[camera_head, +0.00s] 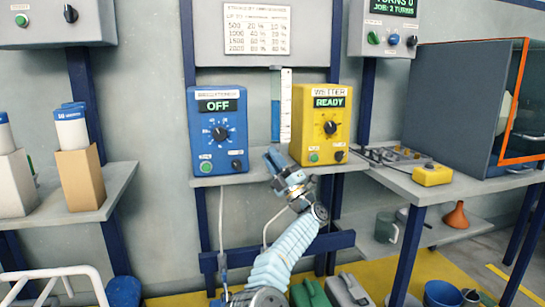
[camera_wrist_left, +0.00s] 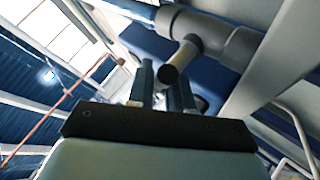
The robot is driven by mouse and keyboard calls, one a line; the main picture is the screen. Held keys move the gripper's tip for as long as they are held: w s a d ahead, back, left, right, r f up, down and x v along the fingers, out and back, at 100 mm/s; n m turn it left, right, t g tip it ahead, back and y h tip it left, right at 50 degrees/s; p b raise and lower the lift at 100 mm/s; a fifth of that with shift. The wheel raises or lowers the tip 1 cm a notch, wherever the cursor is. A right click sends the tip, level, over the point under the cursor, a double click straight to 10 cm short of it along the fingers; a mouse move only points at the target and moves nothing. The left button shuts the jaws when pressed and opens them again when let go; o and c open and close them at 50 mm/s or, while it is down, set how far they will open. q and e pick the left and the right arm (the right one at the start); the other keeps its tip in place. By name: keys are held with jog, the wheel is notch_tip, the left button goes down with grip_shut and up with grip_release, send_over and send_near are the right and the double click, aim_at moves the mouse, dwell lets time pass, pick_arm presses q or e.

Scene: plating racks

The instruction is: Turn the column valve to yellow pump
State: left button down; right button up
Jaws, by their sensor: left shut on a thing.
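The yellow pump (camera_head: 320,124), labelled WETTER and reading READY, stands on the shelf right of the column (camera_head: 276,108), a clear tube with blue liquid and a white scale. The blue pump (camera_head: 219,130), reading OFF, stands to its left. My left gripper (camera_head: 273,157) is at the foot of the column, at the shelf's front edge, and hides the valve there in the head view. In the left wrist view a grey pipe with a round-ended stub, seemingly the column valve (camera_wrist_left: 185,55), lies at the fingertips (camera_wrist_left: 163,88). The gripper is shut on it; the handle's pointing direction is unclear.
A shelf (camera_head: 225,181) carries both pumps. Boxes and white bottles stand on the left shelf (camera_head: 110,190). A small yellow box (camera_head: 432,175) lies on the right bench, near a dark cabinet with an orange frame (camera_head: 511,105).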

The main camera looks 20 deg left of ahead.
pick_arm(q)
jog(key=c, duration=1.1)
grip_release()
jog(key=b+v, duration=0.6)
jog(key=v, duration=0.7)
jog(key=shift+d+f, duration=0.25)
jog(key=shift+d, duration=0.1)
jog(key=shift+s, duration=0.1)
